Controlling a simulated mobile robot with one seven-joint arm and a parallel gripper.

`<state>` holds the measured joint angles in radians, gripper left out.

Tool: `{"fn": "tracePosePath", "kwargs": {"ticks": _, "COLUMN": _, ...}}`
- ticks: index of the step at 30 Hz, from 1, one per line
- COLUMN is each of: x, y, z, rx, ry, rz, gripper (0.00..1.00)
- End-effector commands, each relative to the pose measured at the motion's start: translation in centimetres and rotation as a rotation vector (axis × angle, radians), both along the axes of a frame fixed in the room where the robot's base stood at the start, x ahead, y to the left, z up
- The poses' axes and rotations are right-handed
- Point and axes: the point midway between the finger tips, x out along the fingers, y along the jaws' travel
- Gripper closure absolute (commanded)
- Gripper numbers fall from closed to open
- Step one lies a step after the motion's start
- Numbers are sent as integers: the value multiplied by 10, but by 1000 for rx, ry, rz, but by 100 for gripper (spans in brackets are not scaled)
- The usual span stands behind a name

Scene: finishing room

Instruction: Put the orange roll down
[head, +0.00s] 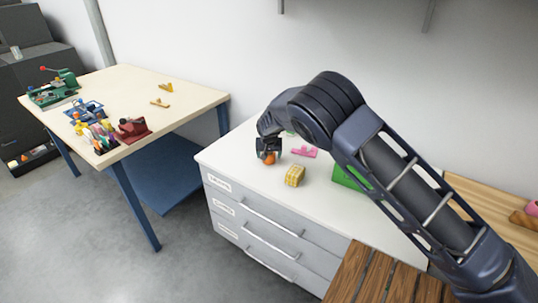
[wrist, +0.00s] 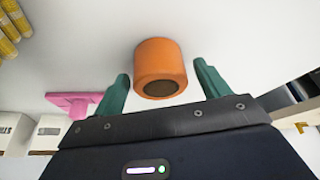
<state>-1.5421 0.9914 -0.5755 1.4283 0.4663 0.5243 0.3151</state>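The orange roll (head: 269,159) is on the white top of the drawer cabinet (head: 230,156), near its back left part, right under my gripper (head: 268,150). In the wrist view the orange roll (wrist: 160,65) shows its dark round end and lies between and just past the two green fingertips. My gripper (wrist: 161,78) is open, with a narrow gap visible on each side of the roll. The roll appears to rest on the white top; its contact edge is hard to make out.
A pink piece (head: 304,152) and a yellow bundle (head: 294,175) are right of the roll. A green box (head: 350,178) is partly hidden by my arm. A workbench (head: 190,97) with tools stands to the left. The cabinet's front left top is clear.

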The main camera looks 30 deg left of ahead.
Motion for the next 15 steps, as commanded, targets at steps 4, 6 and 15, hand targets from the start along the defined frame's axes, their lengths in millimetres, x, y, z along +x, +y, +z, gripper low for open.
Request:
{"fn": "tracePosePath", "kwargs": {"ticks": 4, "x": 0, "y": 0, "z": 0, "rx": 0, "ry": 0, "rz": 0, "gripper": 25}}
{"fn": "tracePosePath", "kwargs": {"ticks": 6, "x": 0, "y": 0, "z": 0, "rx": 0, "ry": 0, "rz": 0, "gripper": 25}}
{"fn": "tracePosePath", "kwargs": {"ticks": 15, "x": -9, "y": -5, "z": 29, "rx": 2, "ry": 0, "rz": 2, "gripper": 25}}
